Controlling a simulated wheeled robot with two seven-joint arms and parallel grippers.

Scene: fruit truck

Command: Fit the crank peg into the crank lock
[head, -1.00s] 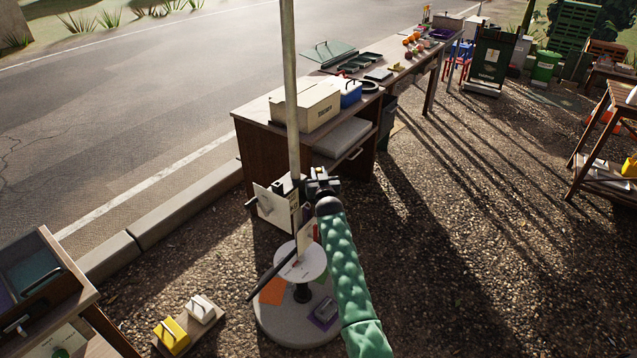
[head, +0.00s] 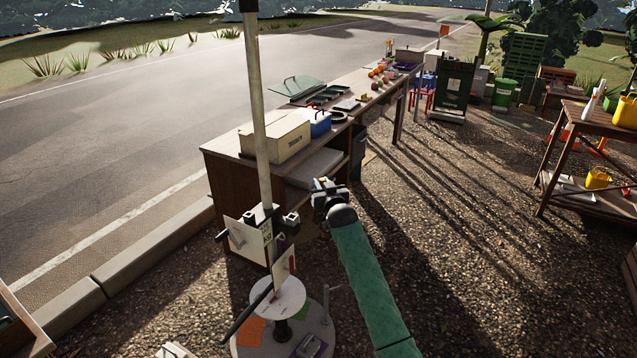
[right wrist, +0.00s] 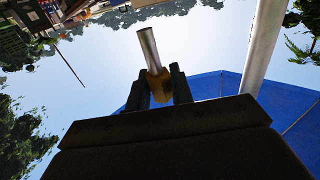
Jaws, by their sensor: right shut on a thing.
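My right gripper (head: 325,195) is in the air just right of the pole (head: 262,120). In the right wrist view its two fingers (right wrist: 160,88) are shut on a brown collar with a bare metal rod sticking out of it, which looks like the crank peg (right wrist: 149,48). In the head view the peg is too small to make out. A black fitting (head: 262,217) with side knobs is clamped round the pole and may be the crank lock. A gap shows between it and my gripper. My left gripper is out of view.
A white plate (head: 243,240) hangs at the fitting. Below are a round white disc (head: 285,297), a dark slanting bar (head: 246,312) and a thin bent rod (head: 328,303). A long wooden table (head: 225,153) stands behind.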

